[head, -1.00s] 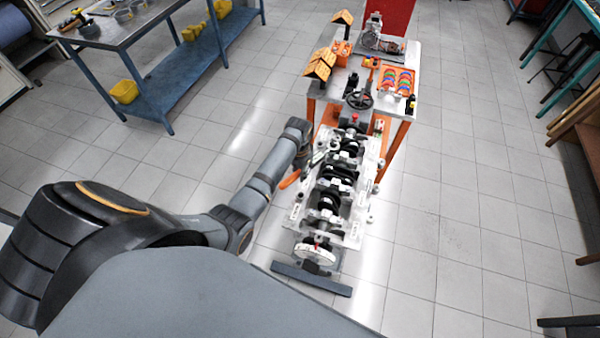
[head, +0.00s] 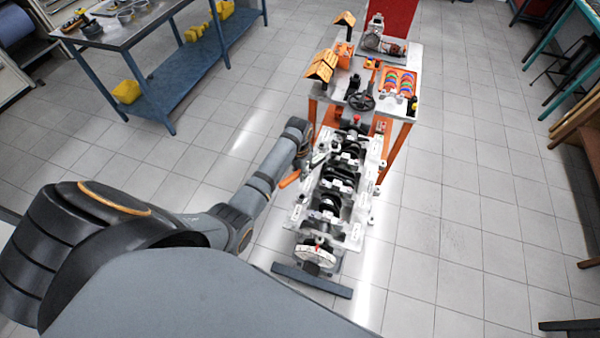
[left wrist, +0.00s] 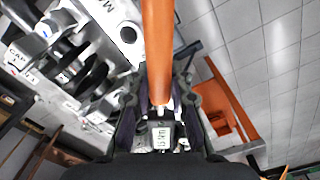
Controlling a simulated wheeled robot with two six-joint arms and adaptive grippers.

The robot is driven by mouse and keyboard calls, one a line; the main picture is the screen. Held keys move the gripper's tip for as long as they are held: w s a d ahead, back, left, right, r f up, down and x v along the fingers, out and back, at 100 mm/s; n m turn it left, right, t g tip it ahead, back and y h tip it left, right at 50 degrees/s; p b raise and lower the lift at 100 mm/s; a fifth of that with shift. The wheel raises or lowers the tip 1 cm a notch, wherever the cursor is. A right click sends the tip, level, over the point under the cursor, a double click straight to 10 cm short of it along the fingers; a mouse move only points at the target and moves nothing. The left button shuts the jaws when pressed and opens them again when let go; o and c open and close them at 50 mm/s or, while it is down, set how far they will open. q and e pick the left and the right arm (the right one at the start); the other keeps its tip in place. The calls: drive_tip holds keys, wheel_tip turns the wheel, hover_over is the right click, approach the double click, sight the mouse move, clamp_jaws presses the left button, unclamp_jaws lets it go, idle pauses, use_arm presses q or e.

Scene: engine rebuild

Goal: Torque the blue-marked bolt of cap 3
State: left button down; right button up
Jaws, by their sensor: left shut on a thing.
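The engine block (head: 356,229) stands upside up on a stand, with the crankshaft and a row of white bearing caps (head: 336,186) along its middle. My left gripper (left wrist: 160,104) is shut on the torque wrench, whose orange handle (left wrist: 158,45) runs up through the left wrist view. The handle also shows as a small orange bar (head: 289,179) at the block's left side in the head view. The wrench's head is hidden or too small to make out. Cap labels (left wrist: 14,56) show in the left wrist view, but I cannot pick out cap 3 or its blue-marked bolt. My right gripper is out of view.
Behind the block, a workbench (head: 392,107) bears orange trays, a black handwheel (head: 361,101) and other parts. An orange frame (left wrist: 231,92) stands right of the gripper in the left wrist view. A blue bench (head: 130,50) is at the far left. Floor right of the block is clear.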

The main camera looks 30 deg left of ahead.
use_arm(q)
drive_tip(key=shift+w+a+r+m, duration=0.1)
drive_tip(key=shift+w+a+m, duration=0.3)
drive_tip(key=shift+a, duration=0.25)
drive_tip(key=shift+w+a+f+m, duration=0.1)
drive_tip(key=shift+w+a+m, duration=0.15)
drive_tip(key=shift+a+m, duration=0.35)
drive_tip(key=shift+w+a+r+m, duration=0.1)
drive_tip(key=shift+w+a+m, duration=0.3)
drive_tip(key=shift+a, duration=0.25)
idle(3.4)
drive_tip(key=shift+s+d+n, duration=0.4)
drive_tip(key=shift+d+n, duration=0.1)
drive_tip(key=shift+d, duration=0.2)
drive_tip(key=shift+s+d+n, duration=0.35)
drive_tip(key=shift+d+n, duration=0.15)
drive_tip(key=shift+d, duration=0.15)
idle(1.3)
